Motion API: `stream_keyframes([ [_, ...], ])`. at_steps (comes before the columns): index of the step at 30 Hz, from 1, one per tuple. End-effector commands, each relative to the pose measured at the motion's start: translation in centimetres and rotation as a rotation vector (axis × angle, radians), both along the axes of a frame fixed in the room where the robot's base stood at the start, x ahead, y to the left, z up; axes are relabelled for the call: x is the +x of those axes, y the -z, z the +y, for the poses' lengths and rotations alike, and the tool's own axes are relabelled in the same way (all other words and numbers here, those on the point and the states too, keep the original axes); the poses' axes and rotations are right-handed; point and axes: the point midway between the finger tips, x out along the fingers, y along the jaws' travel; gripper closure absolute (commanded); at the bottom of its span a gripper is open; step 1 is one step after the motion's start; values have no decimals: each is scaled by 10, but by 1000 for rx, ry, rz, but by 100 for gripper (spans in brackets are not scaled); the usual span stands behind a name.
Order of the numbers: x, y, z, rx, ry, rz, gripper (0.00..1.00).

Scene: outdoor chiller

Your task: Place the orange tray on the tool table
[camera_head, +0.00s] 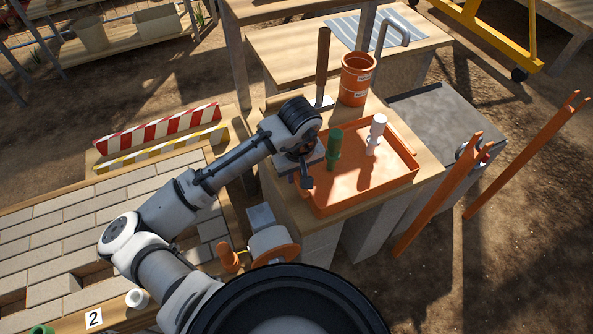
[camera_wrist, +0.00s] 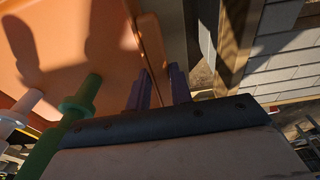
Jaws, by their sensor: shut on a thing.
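The orange tray (camera_head: 340,190) is over a wooden-topped table (camera_head: 428,164); I cannot tell whether it rests there or hovers just above. A green fitting (camera_head: 334,150) and a white fitting (camera_head: 376,134) stand upright in it. My gripper (camera_head: 306,180) is at the tray's left side, shut on its wall. In the wrist view, the dark fingers (camera_wrist: 158,88) straddle the edge of the tray (camera_wrist: 100,40), with the green fitting (camera_wrist: 82,97) and white fitting (camera_wrist: 24,106) beside them. Nothing labels which table is the tool table.
An orange bucket (camera_head: 357,80) and an upright-handled tool (camera_head: 322,70) stand behind the tray. Another wooden table (camera_head: 290,50) is farther back. Orange posts (camera_head: 436,195) rise at right. Striped barriers (camera_head: 155,130) and a brick panel (camera_head: 70,225) lie left.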

Motion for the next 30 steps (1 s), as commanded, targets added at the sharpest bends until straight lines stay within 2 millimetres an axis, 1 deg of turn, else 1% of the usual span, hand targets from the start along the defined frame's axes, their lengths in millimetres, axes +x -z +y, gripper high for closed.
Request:
stream_keyframes([
  [1,0,0,0,1,0,1,77],
  [3,0,0,0,1,0,1,68],
  [6,0,0,0,1,0,0,57],
  [14,0,-1,0,0,0,0,57],
  [17,0,-6,0,-1,0,-1,57],
  [20,-2,-18,-1,-2,0,-2,57],
  [30,-10,-91,-2,4,1,-5,57],
])
